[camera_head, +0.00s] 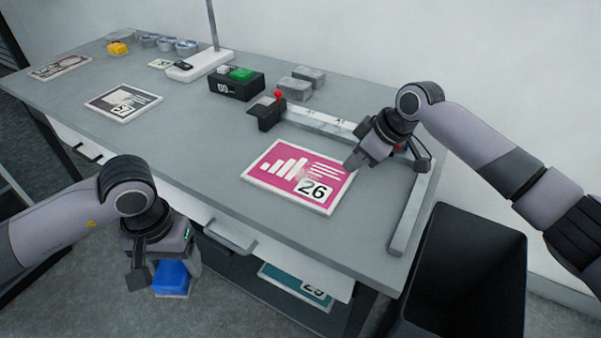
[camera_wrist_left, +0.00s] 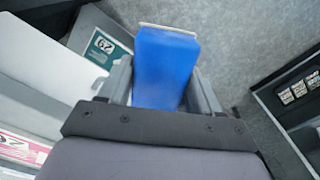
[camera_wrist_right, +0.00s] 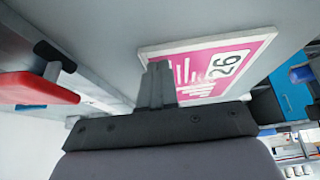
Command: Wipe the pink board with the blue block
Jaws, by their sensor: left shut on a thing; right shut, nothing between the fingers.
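The pink board (camera_head: 265,173) lies flat on the grey table, with white bars and the number 26; a pale smudge shows above the number. It also shows in the right wrist view (camera_wrist_right: 268,48). The blue block (camera_head: 171,277) is between the fingers of my left gripper (camera_head: 165,272), in front of and below the table's front edge. The left wrist view shows the blue block (camera_wrist_left: 163,65) held, with a pale layer at its far end. My right gripper (camera_head: 355,160) is shut and empty, above the board's right edge; whether it touches the board is unclear.
A metal rail (camera_head: 318,122) and a side strip (camera_head: 410,215) border the board. A red-knobbed clamp (camera_head: 267,112) and a black box with a green button (camera_head: 238,84) stand behind. A dark bin (camera_head: 465,275) stands right of the table. A teal board (camera_head: 296,286) lies below.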

